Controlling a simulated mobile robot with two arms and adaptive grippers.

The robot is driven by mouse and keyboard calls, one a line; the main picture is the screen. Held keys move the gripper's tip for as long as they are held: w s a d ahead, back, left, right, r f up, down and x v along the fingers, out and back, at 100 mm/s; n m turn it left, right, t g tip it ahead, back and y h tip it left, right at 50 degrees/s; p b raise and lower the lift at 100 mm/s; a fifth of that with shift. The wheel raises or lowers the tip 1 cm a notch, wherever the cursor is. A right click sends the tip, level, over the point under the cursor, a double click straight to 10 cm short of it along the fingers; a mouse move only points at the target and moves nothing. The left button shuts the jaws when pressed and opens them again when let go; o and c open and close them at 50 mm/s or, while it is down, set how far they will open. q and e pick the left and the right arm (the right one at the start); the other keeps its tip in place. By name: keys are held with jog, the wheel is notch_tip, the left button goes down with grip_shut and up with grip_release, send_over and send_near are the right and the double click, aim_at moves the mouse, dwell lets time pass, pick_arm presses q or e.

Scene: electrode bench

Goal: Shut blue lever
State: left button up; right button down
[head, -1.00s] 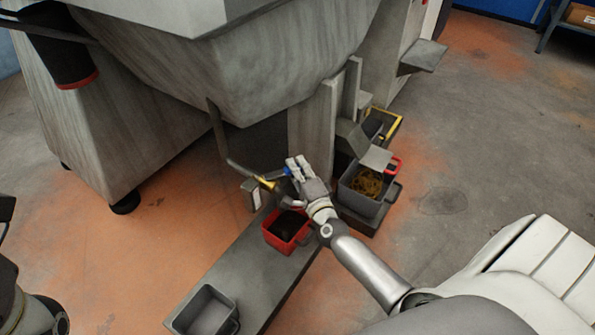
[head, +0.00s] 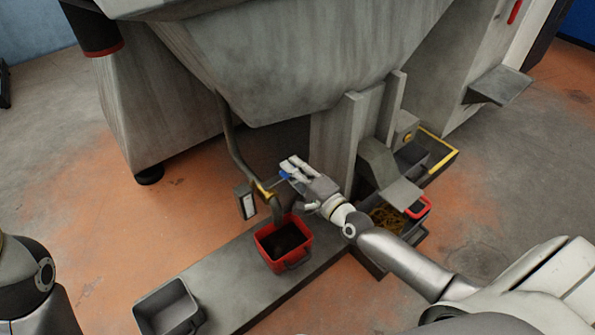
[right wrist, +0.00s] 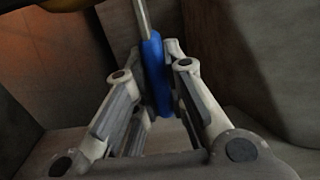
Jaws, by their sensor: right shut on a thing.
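The blue lever (head: 284,175) sits on a pipe (head: 236,140) with a yellow valve (head: 264,190) that comes down from the grey machine. In the right wrist view the lever's blue grip (right wrist: 154,75) stands between the fingers, on a thin metal rod. My right gripper (head: 288,170) is shut on the blue grip, and its fingers hide part of it in the head view. Only a part of my left arm shows at the lower left; its gripper is out of the picture.
A red bin (head: 283,243) with dark contents stands under the pipe outlet on a grey bench (head: 228,270). An empty grey bin (head: 168,308) stands nearer the front. At right, a bin with yellowish coils (head: 388,220) sits under a chute (head: 388,178).

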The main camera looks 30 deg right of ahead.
dwell(0.4)
jog(key=c, duration=1.5)
grip_release()
jog(key=shift+w, duration=0.1)
jog(key=shift+o, duration=0.2)
jog(key=v, duration=1.2)
jog(key=shift+r, duration=0.15)
